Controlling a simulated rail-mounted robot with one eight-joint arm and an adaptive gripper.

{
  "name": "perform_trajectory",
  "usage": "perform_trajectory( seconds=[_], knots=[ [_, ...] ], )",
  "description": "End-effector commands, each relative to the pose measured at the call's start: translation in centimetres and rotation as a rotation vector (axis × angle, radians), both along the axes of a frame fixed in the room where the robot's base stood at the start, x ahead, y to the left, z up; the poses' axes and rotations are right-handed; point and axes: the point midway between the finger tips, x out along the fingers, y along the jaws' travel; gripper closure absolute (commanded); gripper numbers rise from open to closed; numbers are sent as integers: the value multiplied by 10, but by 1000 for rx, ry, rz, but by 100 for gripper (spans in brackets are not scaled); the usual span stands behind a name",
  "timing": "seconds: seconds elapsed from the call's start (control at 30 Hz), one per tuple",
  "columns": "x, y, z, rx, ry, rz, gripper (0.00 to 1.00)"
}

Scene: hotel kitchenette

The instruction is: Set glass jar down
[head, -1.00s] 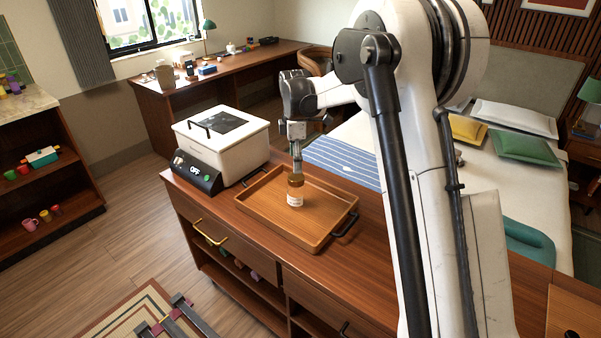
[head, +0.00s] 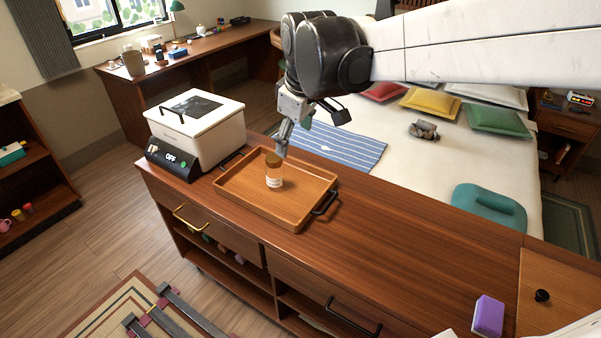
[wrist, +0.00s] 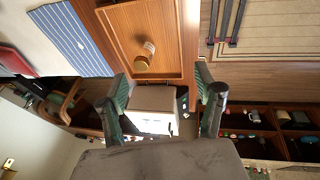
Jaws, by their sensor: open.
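The glass jar (head: 274,174) has an orange-brown lid and a white label. It stands upright inside the wooden tray (head: 297,211) on the counter. In the wrist view the jar (wrist: 148,50) shows within the tray, beyond my fingers and apart from them. My gripper (head: 282,146) is just above and behind the jar in the head view. In the wrist view its two green-padded fingers (wrist: 162,86) are spread wide with nothing held between them.
A white box appliance (head: 197,130) with an "OFF" display stands left of the tray. A purple sponge-like block (head: 488,317) lies at the counter's right end. The counter between is clear. A bed with cushions is behind.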

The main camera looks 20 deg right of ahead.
Motion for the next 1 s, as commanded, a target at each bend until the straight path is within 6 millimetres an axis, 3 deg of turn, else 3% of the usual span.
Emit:
perform_trajectory(
  seconds=[0.03,0.27,0.6,0.8,1.0],
  knots=[
    [-17,0,1,14,-19,-38,34],
    [-81,1,-1,95,-108,-226,34],
    [-160,2,-28,237,-227,-480,34],
    [-181,3,-42,291,-265,-560,34],
    [-185,3,-44,304,-273,-577,34]
  ],
)
